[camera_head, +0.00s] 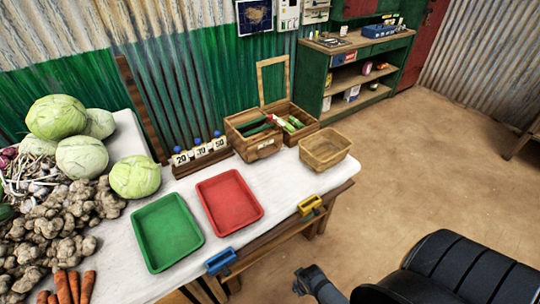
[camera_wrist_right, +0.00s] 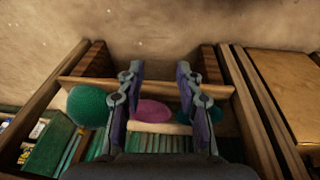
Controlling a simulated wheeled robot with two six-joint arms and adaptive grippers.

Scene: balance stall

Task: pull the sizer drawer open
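Two bar handles show on the table's front edge in the head view: a blue one (camera_head: 220,261) and a yellow one (camera_head: 310,205). I cannot tell which belongs to the sizer drawer, and no drawer there shows clearly as pulled out. My right gripper (camera_head: 303,278) is low in front of the table, right of the blue handle and below the yellow one, apart from both. In the right wrist view its two fingers (camera_wrist_right: 158,74) are spread with nothing gripped between them. Behind them is a wooden crosspiece (camera_wrist_right: 155,92). My left gripper is not in view.
The wrist view shows a green ball (camera_wrist_right: 88,106), a pink rounded thing (camera_wrist_right: 152,110) and green slats (camera_wrist_right: 150,144) between wooden sides. On the table are a green tray (camera_head: 167,231), a red tray (camera_head: 229,200), a basket (camera_head: 325,149) and cabbages.

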